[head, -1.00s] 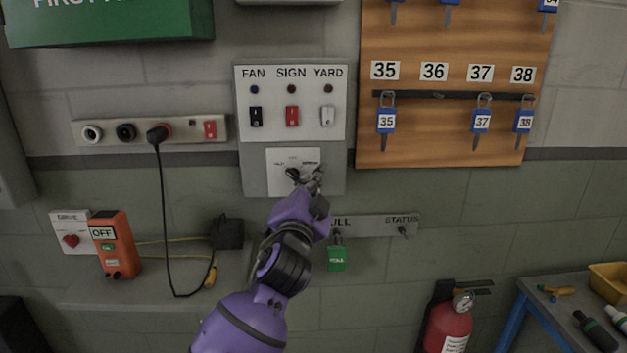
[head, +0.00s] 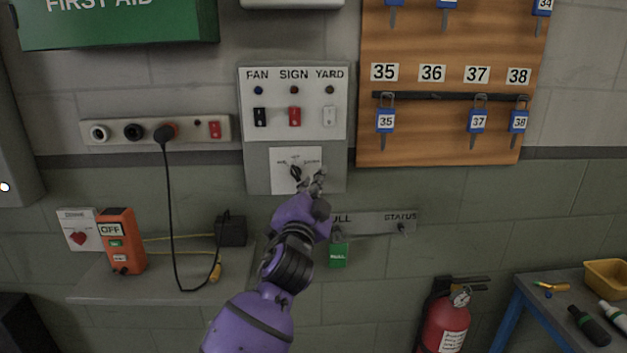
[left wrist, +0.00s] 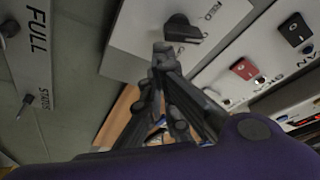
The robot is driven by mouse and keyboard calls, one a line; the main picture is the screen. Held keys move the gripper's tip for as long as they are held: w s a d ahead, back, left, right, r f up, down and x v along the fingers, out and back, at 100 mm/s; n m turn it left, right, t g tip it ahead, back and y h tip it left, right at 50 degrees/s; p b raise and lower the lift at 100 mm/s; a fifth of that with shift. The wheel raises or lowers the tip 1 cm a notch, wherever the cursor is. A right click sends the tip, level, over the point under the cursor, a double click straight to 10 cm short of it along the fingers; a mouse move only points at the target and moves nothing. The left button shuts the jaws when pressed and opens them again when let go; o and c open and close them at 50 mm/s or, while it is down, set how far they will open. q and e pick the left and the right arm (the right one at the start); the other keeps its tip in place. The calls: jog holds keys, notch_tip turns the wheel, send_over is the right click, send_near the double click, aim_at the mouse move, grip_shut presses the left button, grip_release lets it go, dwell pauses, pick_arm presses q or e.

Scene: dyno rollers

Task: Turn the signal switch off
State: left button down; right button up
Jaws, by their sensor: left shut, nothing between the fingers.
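A rotary switch with a black knob (head: 295,172) sits on a white plate (head: 281,184) below the FAN, SIGN and YARD rockers. Its small labels are hard to read in the head view; one reads RED in the left wrist view. The knob (left wrist: 183,31) there stands close to my fingertips. My left gripper (head: 319,177) is shut and empty, just right of and below the knob. In the left wrist view its fingertips (left wrist: 162,50) are together beside the knob's near side; I cannot tell whether they touch it. My right gripper is out of view.
The rocker panel (head: 292,137) is directly above. A label strip (head: 375,224) with a green tag (head: 338,254) is below right. A socket strip (head: 105,133) with a plugged black cable is left. A key board (head: 450,150) hangs right. A fire extinguisher (head: 445,325) stands low.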

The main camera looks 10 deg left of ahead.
pick_arm(q)
jog(key=shift+w+a+f+p, duration=0.1)
jog(key=shift+f+p, duration=0.2)
jog(key=shift+f, duration=0.2)
dwell(1.4)
